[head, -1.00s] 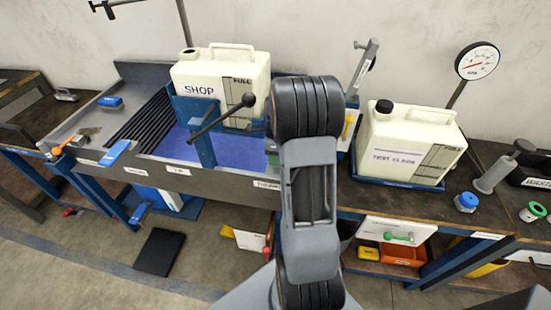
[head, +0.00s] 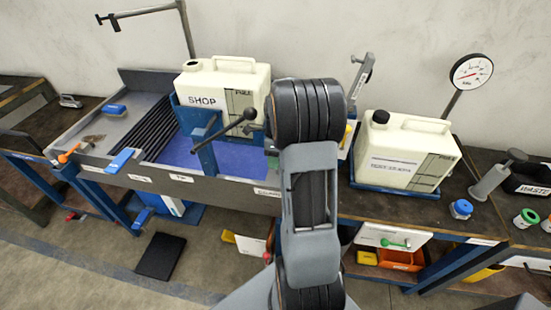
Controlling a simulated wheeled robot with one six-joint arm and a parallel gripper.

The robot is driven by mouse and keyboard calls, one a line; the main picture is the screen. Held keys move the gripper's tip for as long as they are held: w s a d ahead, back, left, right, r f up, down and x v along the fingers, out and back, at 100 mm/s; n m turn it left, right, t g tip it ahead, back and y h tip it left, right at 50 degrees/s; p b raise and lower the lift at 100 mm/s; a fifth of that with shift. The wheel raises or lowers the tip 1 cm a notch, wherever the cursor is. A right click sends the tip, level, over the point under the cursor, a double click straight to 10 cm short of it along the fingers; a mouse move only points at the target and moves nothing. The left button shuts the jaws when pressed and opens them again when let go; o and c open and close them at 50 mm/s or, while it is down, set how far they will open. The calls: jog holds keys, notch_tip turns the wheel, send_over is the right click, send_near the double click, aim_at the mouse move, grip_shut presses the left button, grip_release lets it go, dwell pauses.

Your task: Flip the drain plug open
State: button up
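A grey sink bench (head: 110,160) stands at the left, with a ribbed black rack and a blue basin floor. An orange lever (head: 68,154) sits at its front left edge and a blue flap (head: 121,160) lies on its front rim. Below the bench is a small red handle (head: 74,216). No part is labelled legibly as the drain plug, so I cannot tell which one it is. My arm rises through the middle of the head view. My gripper is hidden behind the arm's dark wrist joint.
A SHOP jug (head: 225,95) sits in a blue cradle with a black-knobbed lever (head: 233,121). Another jug (head: 403,152) stands on the right bench beside a gauge (head: 472,71). A black mat (head: 161,256) lies on the floor. The front left floor is mostly clear.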

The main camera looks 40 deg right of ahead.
jog(key=shift+o, duration=0.3)
jog(key=shift+d, duration=0.1)
jog(key=shift+w+d+r, duration=0.1)
jog(key=shift+r, duration=0.4)
jog(key=v, duration=1.2)
jog(key=shift+r, duration=0.4)
